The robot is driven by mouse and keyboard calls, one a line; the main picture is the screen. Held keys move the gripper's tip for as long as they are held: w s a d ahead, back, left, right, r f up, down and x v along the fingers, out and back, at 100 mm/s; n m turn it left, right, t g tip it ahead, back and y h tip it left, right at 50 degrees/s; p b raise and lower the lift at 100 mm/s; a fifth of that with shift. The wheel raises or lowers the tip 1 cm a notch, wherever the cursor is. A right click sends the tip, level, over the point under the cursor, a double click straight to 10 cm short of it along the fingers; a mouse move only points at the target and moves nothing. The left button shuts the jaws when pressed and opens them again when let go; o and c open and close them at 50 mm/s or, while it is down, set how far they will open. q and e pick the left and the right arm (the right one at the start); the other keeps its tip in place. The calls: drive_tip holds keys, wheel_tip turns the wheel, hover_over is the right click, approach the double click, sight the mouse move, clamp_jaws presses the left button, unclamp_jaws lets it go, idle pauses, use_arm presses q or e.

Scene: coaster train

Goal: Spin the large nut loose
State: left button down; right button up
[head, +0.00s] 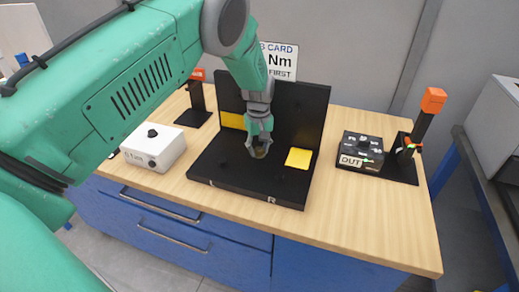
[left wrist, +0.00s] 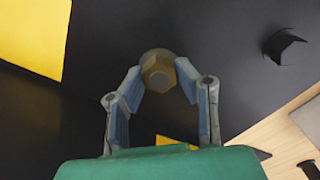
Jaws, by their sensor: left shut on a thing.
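The large nut (left wrist: 158,72) is a brass-coloured hexagonal piece on a round base, set against the black fixture (head: 225,172). In the left wrist view it sits between the two fingertips of my left gripper (left wrist: 161,78), which is shut on it. In the head view my left gripper (head: 259,147) reaches down to the middle of the black fixture, and the nut is mostly hidden by the fingers. How far the nut has turned cannot be told. My right gripper is not in view.
A yellow square (head: 298,158) lies on the fixture, right of the gripper. A white box (head: 153,147) with a black knob stands left. A dark box labelled DUT (head: 361,153) and an orange-topped tool on a stand (head: 432,101) are right. The wooden table's (head: 345,215) front strip is clear.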

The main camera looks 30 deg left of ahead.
use_arm(q)
drive_tip(key=n, duration=0.5)
drive_tip(key=shift+n, duration=0.3)
drive_tip(key=n, duration=0.4)
drive_tip(key=shift+n, duration=0.3)
drive_tip(key=n, duration=0.5)
drive_tip(key=shift+d+r, duration=0.1)
drive_tip(key=n, duration=0.4)
drive_tip(key=shift+w+b, duration=0.1)
drive_tip(key=shift+b, duration=0.2)
drive_tip(key=shift+r+n, duration=0.1)
drive_tip(key=shift+n, duration=0.4)
drive_tip(key=c, duration=1.4)
unclamp_jaws()
drive_tip(key=shift+o, duration=0.9)
drive_tip(key=shift+w+f, duration=0.15)
drive_tip(key=shift+f, duration=0.05)
